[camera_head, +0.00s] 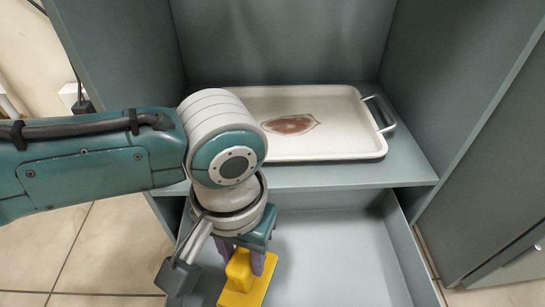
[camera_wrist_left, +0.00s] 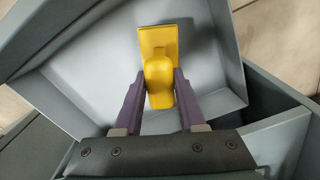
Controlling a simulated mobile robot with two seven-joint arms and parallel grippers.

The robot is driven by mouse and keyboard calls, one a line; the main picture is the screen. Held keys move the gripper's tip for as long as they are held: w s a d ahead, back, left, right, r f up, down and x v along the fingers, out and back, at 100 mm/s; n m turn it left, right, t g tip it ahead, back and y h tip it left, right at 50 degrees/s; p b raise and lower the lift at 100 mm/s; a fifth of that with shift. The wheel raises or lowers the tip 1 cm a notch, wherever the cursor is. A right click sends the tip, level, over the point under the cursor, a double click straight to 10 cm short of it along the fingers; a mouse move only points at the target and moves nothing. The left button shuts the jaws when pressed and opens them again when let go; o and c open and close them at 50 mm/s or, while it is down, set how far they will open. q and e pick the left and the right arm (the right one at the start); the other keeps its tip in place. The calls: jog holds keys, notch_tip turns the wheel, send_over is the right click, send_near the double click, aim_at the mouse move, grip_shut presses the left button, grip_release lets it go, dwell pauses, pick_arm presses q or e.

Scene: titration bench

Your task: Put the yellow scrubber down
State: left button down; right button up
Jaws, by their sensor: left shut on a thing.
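The yellow scrubber (camera_head: 243,285) is a block with a raised handle, seen low in the head view over the open grey drawer (camera_head: 330,250). My left gripper (camera_head: 250,262) points down with its purple fingers on either side of the handle, shut on it. In the left wrist view the scrubber (camera_wrist_left: 158,62) sits between the two fingers (camera_wrist_left: 158,95), its flat base reaching away from me. The drawer (camera_wrist_left: 215,85) lies behind it. Whether the scrubber touches the drawer floor, I cannot tell. My right gripper is not in view.
A cream tray (camera_head: 340,145) with a reddish-brown stain (camera_head: 291,124) and a metal handle lies on the shelf (camera_head: 400,178) above the drawer. Cabinet walls (camera_head: 480,90) stand on both sides. The drawer's right part is empty. Tiled floor (camera_head: 110,245) shows at left.

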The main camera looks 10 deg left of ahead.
aim_at(242, 288)
pick_arm(q)
notch_tip(242, 288, down, 4)
jog(key=b, duration=0.3)
jog(key=shift+r, duration=0.1)
jog(key=c, duration=0.5)
grip_release()
